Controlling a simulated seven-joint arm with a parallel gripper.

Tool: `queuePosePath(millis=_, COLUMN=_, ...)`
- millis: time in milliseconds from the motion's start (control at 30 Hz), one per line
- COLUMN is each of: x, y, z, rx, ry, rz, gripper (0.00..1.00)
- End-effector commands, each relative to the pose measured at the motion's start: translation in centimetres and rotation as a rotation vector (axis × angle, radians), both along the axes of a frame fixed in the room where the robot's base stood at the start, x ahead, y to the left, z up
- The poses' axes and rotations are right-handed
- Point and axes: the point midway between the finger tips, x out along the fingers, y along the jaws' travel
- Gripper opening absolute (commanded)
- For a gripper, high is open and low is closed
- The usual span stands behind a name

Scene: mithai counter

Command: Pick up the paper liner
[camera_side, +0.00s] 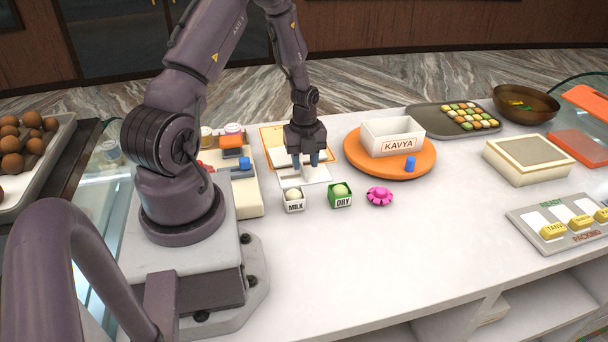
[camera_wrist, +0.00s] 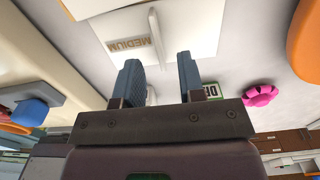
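A white paper liner (camera_side: 318,175) lies flat on the counter under my gripper (camera_side: 306,164) in the side view. In the wrist view the liner (camera_wrist: 195,32) is a pale sheet with the word MEDIUM on it, and a thin white upright tab (camera_wrist: 153,30) shows at its middle. My gripper (camera_wrist: 158,60) is open, its two blue fingers apart, with the tab in line with the gap between them. The fingers hide part of the sheet. I cannot tell whether the fingertips touch it.
An orange-edged card (camera_side: 270,136) lies behind the liner. An orange turntable (camera_side: 432,164) carrying a white KAVYA box (camera_side: 392,137) is to the right.

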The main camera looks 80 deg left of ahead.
Motion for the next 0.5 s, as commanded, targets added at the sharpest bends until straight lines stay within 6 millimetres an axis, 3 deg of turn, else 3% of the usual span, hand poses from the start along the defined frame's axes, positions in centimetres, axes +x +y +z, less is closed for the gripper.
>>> queuePosePath(millis=200, x=0.0, y=0.0, z=-2.8, rx=-0.001, ry=0.001, rz=0.000, gripper=0.36)
queuePosePath(millis=467, x=0.0, y=0.1, z=-3.0, rx=0.000, ry=0.000, rz=0.000, gripper=0.36)
queuePosePath(millis=500, x=0.0, y=0.1, z=-3.0, rx=0.000, ry=0.000, rz=0.000, gripper=0.27)
